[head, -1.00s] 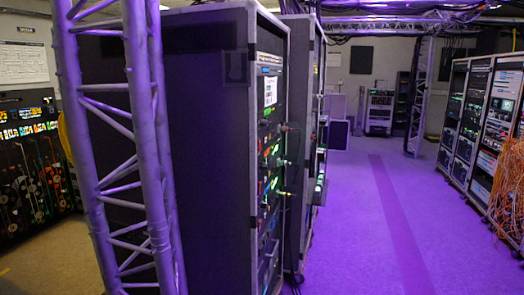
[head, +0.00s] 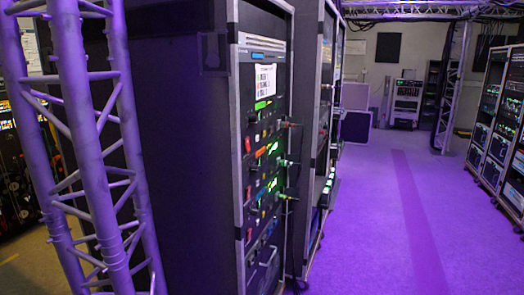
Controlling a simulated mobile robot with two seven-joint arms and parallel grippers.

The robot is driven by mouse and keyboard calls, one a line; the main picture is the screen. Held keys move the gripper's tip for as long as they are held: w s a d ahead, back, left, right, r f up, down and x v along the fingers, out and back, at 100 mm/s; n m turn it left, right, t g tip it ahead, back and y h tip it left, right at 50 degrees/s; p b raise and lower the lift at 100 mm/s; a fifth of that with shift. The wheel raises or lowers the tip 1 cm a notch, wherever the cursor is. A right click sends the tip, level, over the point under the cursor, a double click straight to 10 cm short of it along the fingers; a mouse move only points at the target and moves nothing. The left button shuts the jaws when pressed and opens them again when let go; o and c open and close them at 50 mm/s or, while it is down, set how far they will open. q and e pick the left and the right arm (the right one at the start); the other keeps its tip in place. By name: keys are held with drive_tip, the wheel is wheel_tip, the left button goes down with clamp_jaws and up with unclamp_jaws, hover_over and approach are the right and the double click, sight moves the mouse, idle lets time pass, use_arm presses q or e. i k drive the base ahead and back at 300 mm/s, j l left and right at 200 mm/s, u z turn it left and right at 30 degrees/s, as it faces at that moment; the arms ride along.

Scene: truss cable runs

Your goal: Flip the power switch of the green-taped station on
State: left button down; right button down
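A tall black rack (head: 242,190) stands in the middle, its front seen at a steep angle. The front carries several rows of small controls, with a bright green strip (head: 262,104) near the top and orange and red marks below it. Green lit patches (head: 272,184) show lower down, beside plugged-in connectors (head: 288,163). A white label sheet (head: 265,79) with coloured marks sits above the rows. I cannot tell which row is the green-taped station, nor make out its power switch or the switch's position. Neither of my grippers is in view.
A metal truss column (head: 92,150) stands close at the left, beside the rack. A second rack (head: 318,130) stands just behind the first. The purple-lit floor (head: 385,220) to the right is open, with more racks (head: 500,125) along the far right.

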sight(247, 145)
drive_tip(key=i+l, duration=0.4)
drive_tip(key=i+l+u, duration=0.1)
drive_tip(key=i+l, duration=0.35)
drive_tip(key=l, duration=0.15)
drive_tip(key=i+l, duration=0.4)
drive_tip(key=l, duration=0.15)
drive_tip(key=u, duration=0.05)
